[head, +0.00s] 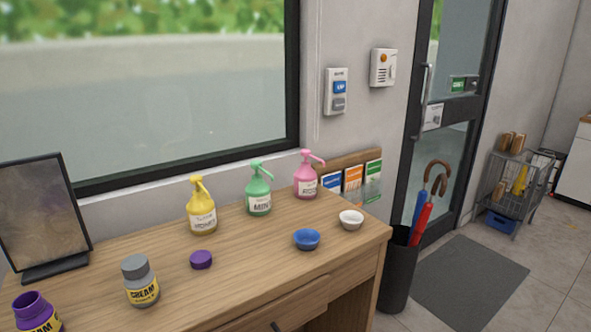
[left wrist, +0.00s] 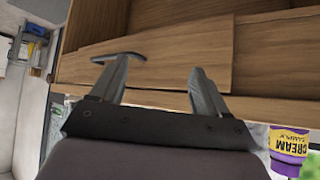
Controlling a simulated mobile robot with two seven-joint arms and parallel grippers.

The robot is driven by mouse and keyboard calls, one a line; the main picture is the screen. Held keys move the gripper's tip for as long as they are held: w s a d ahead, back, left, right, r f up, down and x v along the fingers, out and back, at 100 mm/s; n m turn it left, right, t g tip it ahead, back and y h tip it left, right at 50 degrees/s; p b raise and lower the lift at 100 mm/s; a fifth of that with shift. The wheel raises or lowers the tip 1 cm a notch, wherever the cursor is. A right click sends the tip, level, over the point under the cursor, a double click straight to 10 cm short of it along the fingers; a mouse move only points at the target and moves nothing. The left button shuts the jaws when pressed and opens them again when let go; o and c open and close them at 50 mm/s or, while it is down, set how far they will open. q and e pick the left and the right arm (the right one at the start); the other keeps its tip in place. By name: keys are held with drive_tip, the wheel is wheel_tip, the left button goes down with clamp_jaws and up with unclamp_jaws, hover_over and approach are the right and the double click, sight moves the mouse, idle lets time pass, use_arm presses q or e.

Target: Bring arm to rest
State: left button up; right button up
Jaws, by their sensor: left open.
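My left gripper (left wrist: 158,85) shows in the left wrist view, open, with nothing between its two fingers. It is in front of the wooden counter's drawer front (left wrist: 180,52), and the dark drawer handle (left wrist: 118,57) appears by its left finger; I cannot tell whether they touch. No arm or gripper shows in the head view. My right gripper is in neither view.
The wooden counter (head: 245,255) holds a purple jar (head: 35,312), grey jar (head: 140,282), purple lid (head: 201,259), yellow (head: 201,212), green (head: 259,195) and pink (head: 306,182) pump bottles, blue bowl (head: 307,239) and white bowl (head: 351,219). A black umbrella bin (head: 398,275) stands right.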

use_arm(q)
drive_tip(key=s+a+f+m+g, duration=0.1)
drive_tip(key=s+a+f+g, duration=0.15)
drive_tip(key=s, duration=0.45)
drive_tip(key=s+a+f+g, duration=0.1)
drive_tip(key=s+f+g, duration=0.2)
drive_tip(key=s, duration=0.3)
drive_tip(key=w+d+f+t+h+b, duration=0.1)
drive_tip(key=w+d+f+t+b, duration=0.2)
drive_tip(key=f, duration=0.9)
drive_tip(key=w+t, duration=0.3)
drive_tip(key=shift+w+t+h, duration=0.15)
drive_tip(key=shift+t+h, duration=0.2)
drive_tip(key=shift+h, duration=0.05)
